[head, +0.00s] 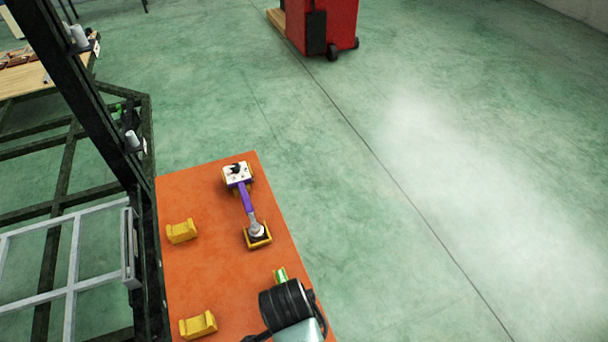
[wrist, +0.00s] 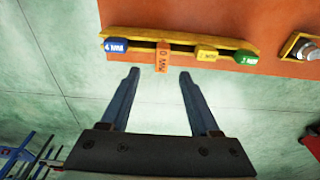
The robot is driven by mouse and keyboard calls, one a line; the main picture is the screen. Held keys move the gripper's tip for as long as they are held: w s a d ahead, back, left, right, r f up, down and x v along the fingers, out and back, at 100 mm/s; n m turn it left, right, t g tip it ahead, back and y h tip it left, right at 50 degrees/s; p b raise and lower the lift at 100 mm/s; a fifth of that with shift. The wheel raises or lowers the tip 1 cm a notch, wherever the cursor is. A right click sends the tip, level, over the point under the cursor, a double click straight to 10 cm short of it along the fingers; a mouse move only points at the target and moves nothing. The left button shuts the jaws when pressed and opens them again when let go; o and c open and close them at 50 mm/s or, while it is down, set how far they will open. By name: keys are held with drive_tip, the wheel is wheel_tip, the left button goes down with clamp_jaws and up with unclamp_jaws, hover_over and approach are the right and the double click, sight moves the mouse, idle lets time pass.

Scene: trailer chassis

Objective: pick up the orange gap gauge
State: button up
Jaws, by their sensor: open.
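The orange gap gauge (wrist: 162,57) sits in a yellow rack (wrist: 183,36) on the orange board (wrist: 223,14) in the wrist view, its lettered end pointing down toward my gripper. My gripper (wrist: 159,72) is open and empty. Its two fingertips lie to the left and right of the gauge's lower end in the picture; I cannot tell the depth between them. In the head view my dark wrist and arm cover the rack's place, and the orange gauge is hidden there.
A blue gauge (wrist: 116,46) stands left of the orange one, a yellow gauge (wrist: 207,54) and a green gauge (wrist: 246,58) right. The head view shows yellow holders (head: 181,231), a purple-handled tool (head: 246,198), a dark frame (head: 70,160) at left and open floor at right.

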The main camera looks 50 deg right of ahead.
drive_tip(key=f, duration=0.4)
drive_tip(key=shift+d, duration=0.2)
drive_tip(key=shift+s+d+f+p, duration=0.15)
drive_tip(key=shift+f+p, duration=0.25)
drive_tip(key=shift+f, duration=0.85)
drive_tip(key=shift+w+d+f+p, duration=0.1)
drive_tip(key=shift+f+p, duration=0.25)
drive_tip(key=shift+f, duration=0.9)
clamp_jaws()
